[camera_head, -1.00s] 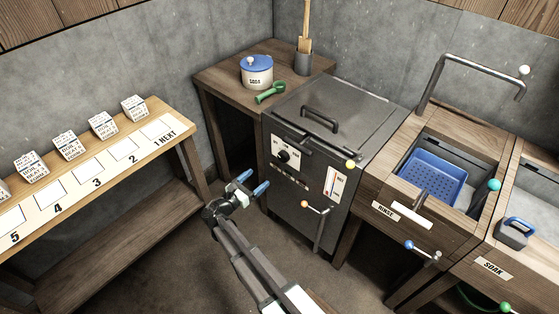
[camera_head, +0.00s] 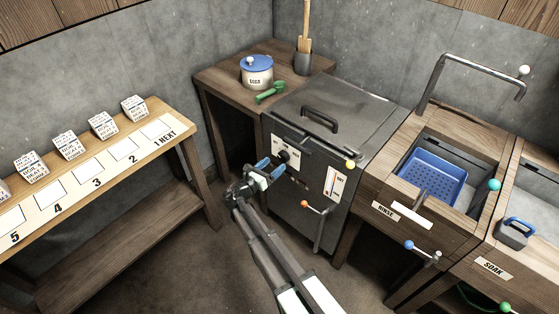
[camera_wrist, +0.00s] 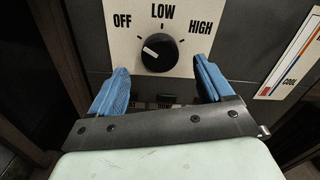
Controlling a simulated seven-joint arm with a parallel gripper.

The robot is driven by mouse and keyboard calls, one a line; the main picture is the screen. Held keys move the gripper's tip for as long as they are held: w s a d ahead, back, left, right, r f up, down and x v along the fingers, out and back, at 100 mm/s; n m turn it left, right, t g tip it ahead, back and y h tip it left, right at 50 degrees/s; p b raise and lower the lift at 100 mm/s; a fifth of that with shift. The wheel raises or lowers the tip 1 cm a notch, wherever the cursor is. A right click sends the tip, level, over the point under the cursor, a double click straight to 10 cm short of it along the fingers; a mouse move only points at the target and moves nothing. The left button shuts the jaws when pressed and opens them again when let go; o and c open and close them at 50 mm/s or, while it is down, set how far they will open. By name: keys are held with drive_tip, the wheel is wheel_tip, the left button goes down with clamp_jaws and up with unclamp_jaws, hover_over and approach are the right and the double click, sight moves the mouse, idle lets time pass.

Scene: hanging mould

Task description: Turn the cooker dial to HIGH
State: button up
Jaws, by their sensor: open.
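The cooker (camera_head: 310,190) is a dark metal box with a lid on top. Its round black dial (camera_wrist: 159,52) sits on a white plate marked OFF, LOW and HIGH in the wrist view. The dial's white pointer line points left and slightly up, toward OFF. In the head view the dial (camera_head: 284,156) is just beyond my fingertips. My gripper (camera_wrist: 160,75) is open, with one blue finger low on each side of the dial. Nothing is between the fingers lower down, and I cannot tell whether the tips touch the plate.
A red-and-blue gauge (camera_head: 335,184) and an orange-knobbed lever (camera_head: 318,218) are on the cooker's front, right of the dial. A wooden shelf with cards (camera_head: 100,170) stands at left. A sink bench with a blue basket (camera_head: 432,178) is at right.

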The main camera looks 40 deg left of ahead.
sight(281, 159)
drive_tip(key=shift+w, duration=2.3)
drive_tip(key=c, duration=1)
